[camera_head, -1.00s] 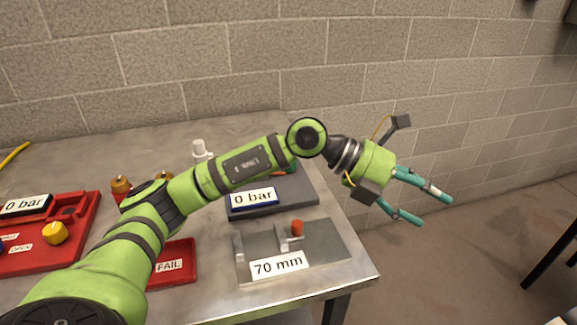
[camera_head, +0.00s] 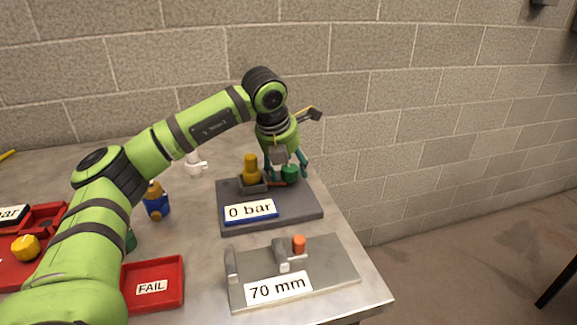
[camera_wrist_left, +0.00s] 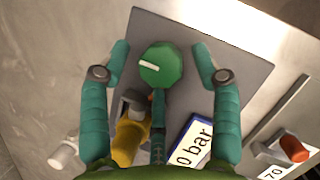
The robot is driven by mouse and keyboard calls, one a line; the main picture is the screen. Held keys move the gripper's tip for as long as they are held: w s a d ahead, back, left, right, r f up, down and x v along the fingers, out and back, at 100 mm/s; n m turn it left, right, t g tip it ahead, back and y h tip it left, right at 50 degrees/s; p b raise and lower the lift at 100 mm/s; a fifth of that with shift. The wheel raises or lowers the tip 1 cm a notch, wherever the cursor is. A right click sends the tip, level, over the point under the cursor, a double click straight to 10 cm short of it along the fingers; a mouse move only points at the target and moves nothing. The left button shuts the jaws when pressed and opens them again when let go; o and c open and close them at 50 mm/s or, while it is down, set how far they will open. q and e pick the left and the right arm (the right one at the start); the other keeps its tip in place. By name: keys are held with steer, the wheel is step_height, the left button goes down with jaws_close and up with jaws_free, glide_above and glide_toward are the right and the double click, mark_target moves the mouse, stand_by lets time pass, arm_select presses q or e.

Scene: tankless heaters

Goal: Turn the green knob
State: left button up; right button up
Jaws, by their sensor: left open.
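The green knob (camera_head: 290,172) sits on the dark grey base plate (camera_head: 270,219) that bears the "0 bar" sign (camera_head: 250,211). My left gripper (camera_head: 287,174) points down over the knob, with its teal fingers on either side. In the left wrist view the round green knob (camera_wrist_left: 162,65), with a white mark on top, lies between the two open fingers (camera_wrist_left: 160,66). There is a gap on both sides, so the fingers do not close on it. My right gripper does not show.
A yellow-brass fitting (camera_head: 251,168) stands left of the knob on the same plate. In front lies a grey "70 mm" gauge (camera_head: 340,277) with an orange knob (camera_head: 299,244). A red FAIL tray (camera_head: 154,304) is at front left. A block wall (camera_head: 420,110) stands behind.

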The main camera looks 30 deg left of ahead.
arm_select(q)
steer(key=shift+w+f, duration=0.15)
steer(key=shift+f, duration=0.15)
steer(key=c, duration=1.1)
steer(key=shift+o, duration=0.2)
